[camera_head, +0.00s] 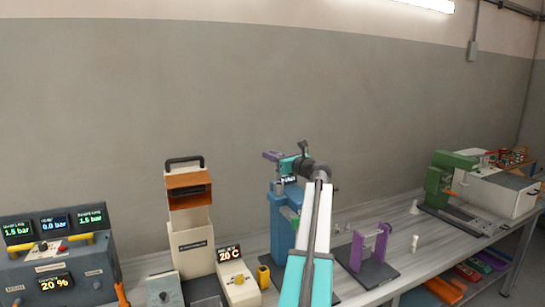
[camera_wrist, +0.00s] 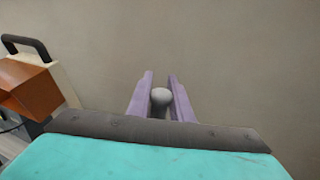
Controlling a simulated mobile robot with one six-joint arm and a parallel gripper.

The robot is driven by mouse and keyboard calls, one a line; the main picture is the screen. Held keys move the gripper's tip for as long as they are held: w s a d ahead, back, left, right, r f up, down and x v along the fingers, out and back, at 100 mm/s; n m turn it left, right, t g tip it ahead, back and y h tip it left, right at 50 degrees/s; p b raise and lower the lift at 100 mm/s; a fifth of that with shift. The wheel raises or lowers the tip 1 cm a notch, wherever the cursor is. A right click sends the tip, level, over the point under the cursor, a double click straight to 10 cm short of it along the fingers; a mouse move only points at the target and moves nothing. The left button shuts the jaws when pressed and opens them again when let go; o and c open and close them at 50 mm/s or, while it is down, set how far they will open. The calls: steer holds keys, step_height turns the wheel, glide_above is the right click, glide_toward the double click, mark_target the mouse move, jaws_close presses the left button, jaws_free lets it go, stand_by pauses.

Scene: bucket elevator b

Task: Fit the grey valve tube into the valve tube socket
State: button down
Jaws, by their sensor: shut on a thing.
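My gripper (camera_head: 270,155) is up in the air above and slightly left of the top of the blue machine in the head view. In the wrist view its two purple fingers (camera_wrist: 160,84) are shut on the grey valve tube (camera_wrist: 160,98). Only the rounded light-grey end of the tube shows between the fingers, and the rest is hidden. The tube is too small to make out in the head view. I cannot pick out the valve tube socket for certain in either view.
The blue machine (camera_head: 282,217) stands on the bench, partly behind my arm. Left of it is a cream device with an orange head (camera_head: 188,182), also in the wrist view (camera_wrist: 38,88). A purple stand (camera_head: 357,251) is to the right, and a green machine (camera_head: 440,180) farther right.

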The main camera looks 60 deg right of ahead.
steer(key=shift+f+b, duration=1)
steer(key=shift+f, duration=1.5)
stand_by(0.7)
steer(key=c, duration=1.5)
jaws_free()
steer(key=shift+s+a+f, duration=0.1)
steer(key=shift+s, duration=0.05)
steer(key=b+v, duration=0.4)
steer(key=v, duration=0.8)
steer(key=shift+s+a, duration=0.3)
steer(key=shift+s, duration=0.45)
